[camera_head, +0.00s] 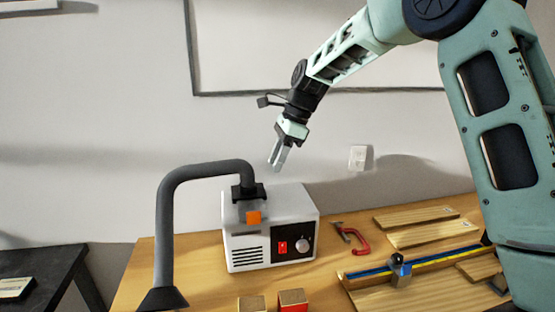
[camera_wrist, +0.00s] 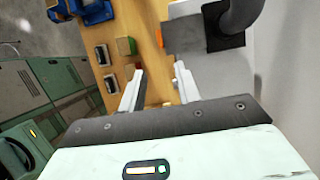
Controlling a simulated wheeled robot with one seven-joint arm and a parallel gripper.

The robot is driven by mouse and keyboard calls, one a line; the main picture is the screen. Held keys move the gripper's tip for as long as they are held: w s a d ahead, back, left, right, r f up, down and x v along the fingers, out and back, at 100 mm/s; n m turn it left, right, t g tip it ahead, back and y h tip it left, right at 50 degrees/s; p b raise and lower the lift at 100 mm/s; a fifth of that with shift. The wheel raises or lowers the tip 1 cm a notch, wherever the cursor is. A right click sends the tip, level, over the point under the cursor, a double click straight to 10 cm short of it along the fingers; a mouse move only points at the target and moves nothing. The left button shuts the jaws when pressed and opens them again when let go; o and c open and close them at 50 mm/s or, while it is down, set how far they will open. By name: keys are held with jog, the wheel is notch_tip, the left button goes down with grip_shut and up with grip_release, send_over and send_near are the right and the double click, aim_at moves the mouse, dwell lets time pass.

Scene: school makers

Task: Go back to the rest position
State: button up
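My gripper (camera_head: 277,165) hangs in the air above the white box-shaped machine (camera_head: 270,247), pointing down, on my raised arm. The fingers look clear of the machine and hose.
The wooden table (camera_head: 205,275) also bears a red clamp (camera_head: 357,240), planks (camera_head: 415,217), a blue-and-yellow rail (camera_head: 420,262) and two small blocks (camera_head: 292,299) at the front. A dark table (camera_head: 42,262) stands at left. A wall with a framed board is behind.

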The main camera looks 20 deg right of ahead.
dwell(0.3)
jog(key=s+a+f+n+g+h, duration=0.1)
jog(key=s+a+f+n, duration=0.1)
jog(key=s+a+n, duration=1.2)
jog(key=s+d+f+n+h, duration=0.1)
jog(key=s+f+n, duration=0.1)
jog(key=s+n, duration=0.5)
jog(key=s+f+n+h+b, duration=0.1)
jog(key=s+f+n, duration=0.2)
jog(key=s+n, duration=0.4)
jog(key=s, duration=0.9)
jog(key=shift+s+d+f+h, duration=0.15)
jog(key=shift+s+d+h, duration=0.15)
jog(key=shift+d+h, duration=0.1)
